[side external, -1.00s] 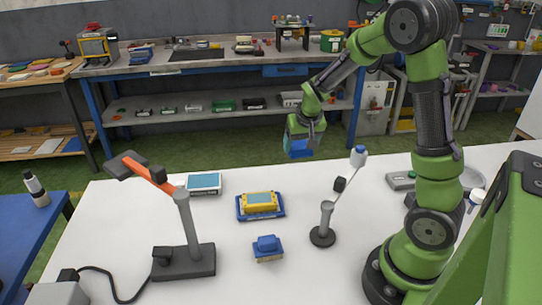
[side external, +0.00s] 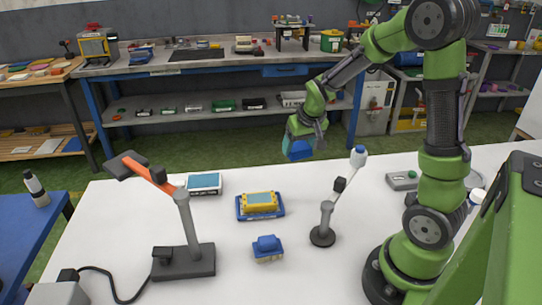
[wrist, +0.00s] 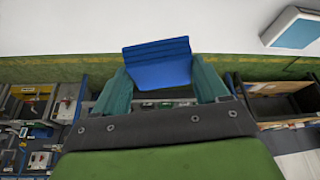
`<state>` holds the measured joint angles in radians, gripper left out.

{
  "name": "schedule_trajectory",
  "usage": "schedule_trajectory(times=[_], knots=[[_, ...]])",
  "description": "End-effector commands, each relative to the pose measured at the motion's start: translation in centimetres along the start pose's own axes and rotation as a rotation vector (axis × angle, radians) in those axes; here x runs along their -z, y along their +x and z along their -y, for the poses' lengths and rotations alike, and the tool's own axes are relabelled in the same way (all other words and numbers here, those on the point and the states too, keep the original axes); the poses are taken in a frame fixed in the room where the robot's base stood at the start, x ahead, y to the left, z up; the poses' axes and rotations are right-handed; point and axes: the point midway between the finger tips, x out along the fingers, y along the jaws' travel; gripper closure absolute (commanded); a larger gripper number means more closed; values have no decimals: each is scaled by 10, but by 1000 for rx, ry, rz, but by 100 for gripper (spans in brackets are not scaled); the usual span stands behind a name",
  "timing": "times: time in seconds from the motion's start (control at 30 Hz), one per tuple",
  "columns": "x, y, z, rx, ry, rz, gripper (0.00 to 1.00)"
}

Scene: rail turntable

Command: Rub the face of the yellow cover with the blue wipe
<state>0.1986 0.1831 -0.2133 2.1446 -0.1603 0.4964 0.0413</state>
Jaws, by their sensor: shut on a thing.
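My gripper (side external: 300,141) is shut on a blue wipe (side external: 299,151), held up in the air beyond the far edge of the white table. In the wrist view the wipe (wrist: 157,62) sits between the two fingers of my gripper (wrist: 160,82). The yellow cover (side external: 260,200) lies in a blue tray (side external: 243,213) on the table, below and left of my gripper and well apart from it. A light blue panel shows on the cover's upper face.
A blue-topped brush or block (side external: 268,247) stands nearer than the tray. A white box with a blue top (side external: 204,183) lies behind left. A lamp-like stand (side external: 188,235) and a slim post (side external: 326,215) flank the tray. Bare table surrounds them.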

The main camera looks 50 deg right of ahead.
Motion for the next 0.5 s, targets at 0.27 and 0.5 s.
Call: schedule_trajectory(times=[0.27, 0.5], knots=[[-19, -11, 34, 151, -355, 0, 51], [-36, -24, 66, 300, -711, 0, 51]])
